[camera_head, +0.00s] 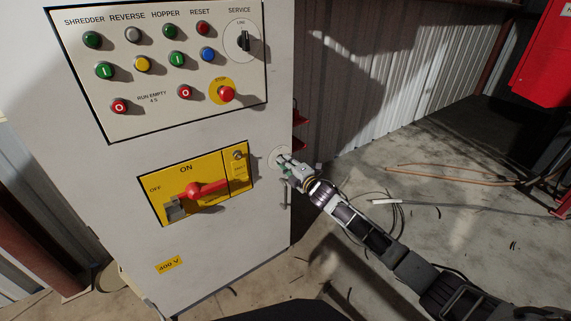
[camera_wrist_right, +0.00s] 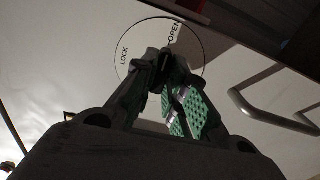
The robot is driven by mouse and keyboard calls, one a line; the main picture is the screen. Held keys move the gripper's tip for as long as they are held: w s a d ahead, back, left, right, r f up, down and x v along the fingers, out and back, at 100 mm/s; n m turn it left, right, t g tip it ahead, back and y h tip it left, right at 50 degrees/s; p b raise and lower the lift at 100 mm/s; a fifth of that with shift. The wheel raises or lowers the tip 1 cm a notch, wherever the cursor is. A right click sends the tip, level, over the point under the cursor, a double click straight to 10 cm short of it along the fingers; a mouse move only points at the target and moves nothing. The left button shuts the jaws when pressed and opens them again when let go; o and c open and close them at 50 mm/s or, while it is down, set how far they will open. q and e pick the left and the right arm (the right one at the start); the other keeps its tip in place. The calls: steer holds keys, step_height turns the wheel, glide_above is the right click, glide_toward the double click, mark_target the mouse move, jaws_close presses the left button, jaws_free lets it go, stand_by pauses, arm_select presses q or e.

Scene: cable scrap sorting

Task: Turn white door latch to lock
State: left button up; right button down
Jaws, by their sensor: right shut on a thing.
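The white door latch has a round white plate (camera_head: 274,154) on the grey-white cabinet's front, near its right edge. In the right wrist view the plate (camera_wrist_right: 142,38) carries the words LOCK on the left and OPEN at the upper right. My right gripper (camera_head: 283,163) reaches in from the right and meets the latch. In the right wrist view its fingers (camera_wrist_right: 163,66) close together over the middle of the plate, shut on the latch's knob. The fingers mostly hide the knob, so its exact angle cannot be told. My left gripper is in neither view.
A button panel (camera_head: 160,100) and a yellow ON/OFF switch plate with a red handle (camera_head: 206,189) are on the cabinet left of the latch. A bar handle (camera_wrist_right: 268,115) is beside the latch. Cables (camera_head: 440,168) lie on the floor at right.

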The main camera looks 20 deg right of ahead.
steer(key=n, duration=0.3)
steer(key=shift+n, duration=0.3)
steer(key=shift+n+b, duration=0.35)
steer(key=shift+n, duration=3.55)
